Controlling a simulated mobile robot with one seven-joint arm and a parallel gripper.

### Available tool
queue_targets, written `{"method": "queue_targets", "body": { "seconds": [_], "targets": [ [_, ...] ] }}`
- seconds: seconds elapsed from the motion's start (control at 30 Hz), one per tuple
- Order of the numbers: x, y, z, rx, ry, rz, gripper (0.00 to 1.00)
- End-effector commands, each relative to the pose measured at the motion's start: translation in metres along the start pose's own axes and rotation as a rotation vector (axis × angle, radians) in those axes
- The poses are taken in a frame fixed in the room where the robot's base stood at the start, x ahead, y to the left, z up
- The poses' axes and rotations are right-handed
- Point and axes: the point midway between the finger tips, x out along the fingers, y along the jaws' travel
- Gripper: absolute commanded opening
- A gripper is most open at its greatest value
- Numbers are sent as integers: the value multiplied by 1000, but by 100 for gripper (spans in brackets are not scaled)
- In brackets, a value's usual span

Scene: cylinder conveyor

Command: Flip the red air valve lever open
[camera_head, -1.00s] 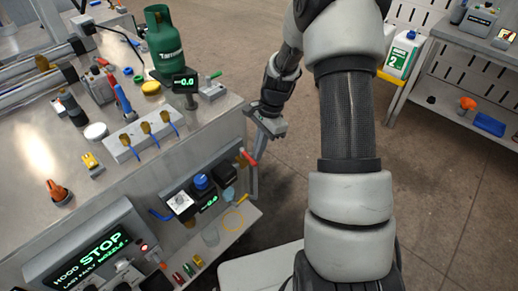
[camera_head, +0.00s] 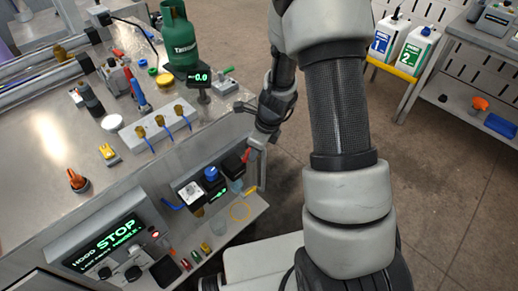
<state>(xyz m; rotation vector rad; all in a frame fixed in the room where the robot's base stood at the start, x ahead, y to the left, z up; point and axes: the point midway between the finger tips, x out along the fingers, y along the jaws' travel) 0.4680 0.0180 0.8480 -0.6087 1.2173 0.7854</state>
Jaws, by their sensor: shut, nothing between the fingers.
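The red lever (camera_head: 245,156) shows as a small red bar at the right corner of the bench front, beside the black box of the regulator group. My gripper (camera_head: 257,147) points down at this corner, just right of and very close to the lever. Its fingers are shut with nothing between them. I cannot tell whether the fingers touch the lever. The valve body behind the lever is mostly hidden.
A blue knob (camera_head: 211,174) and a green readout sit left of the lever. A lower shelf (camera_head: 232,222) juts out below. A green gas cylinder (camera_head: 177,40) stands on the bench above. Open floor lies to the right.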

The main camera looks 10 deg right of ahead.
Motion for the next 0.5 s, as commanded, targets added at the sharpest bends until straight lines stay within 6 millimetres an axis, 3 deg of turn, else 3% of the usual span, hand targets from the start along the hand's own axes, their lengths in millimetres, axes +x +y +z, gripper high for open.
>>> {"method": "queue_targets", "body": {
  "seconds": [0.3,0.5],
  "targets": [
    [2,7,14,249,1,-64,0],
    [4,8,19,313,0,-80,0]
  ]
}}
